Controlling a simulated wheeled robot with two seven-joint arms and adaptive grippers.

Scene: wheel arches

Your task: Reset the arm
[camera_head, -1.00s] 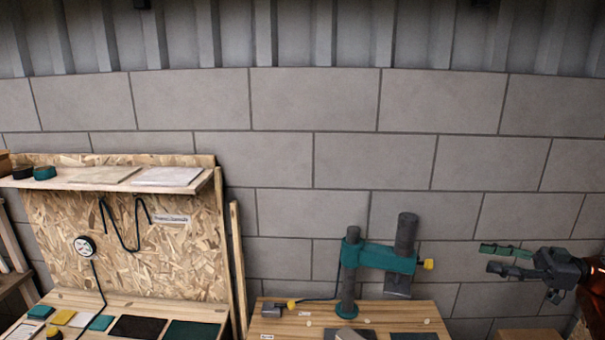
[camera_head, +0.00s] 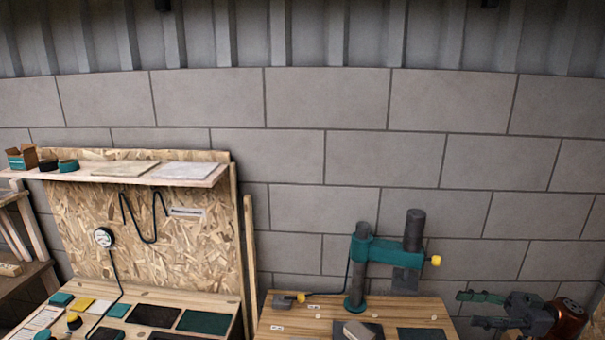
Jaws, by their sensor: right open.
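My right gripper (camera_head: 474,308) is at the lower right of the head view. Its two fingers, one green and one dark, point left and stand apart with nothing between them. It is just right of the wooden table with the teal and grey stand, apart from the stand. An orange-brown part of my right arm (camera_head: 571,318) shows behind it at the right. My left gripper is not in view.
A teal and grey stand (camera_head: 381,250) rises from a wooden table (camera_head: 300,322). A grey block (camera_head: 357,331) lies in front of it. A chipboard workbench (camera_head: 80,222) with a shelf stands at left. A block wall (camera_head: 300,160) closes the back.

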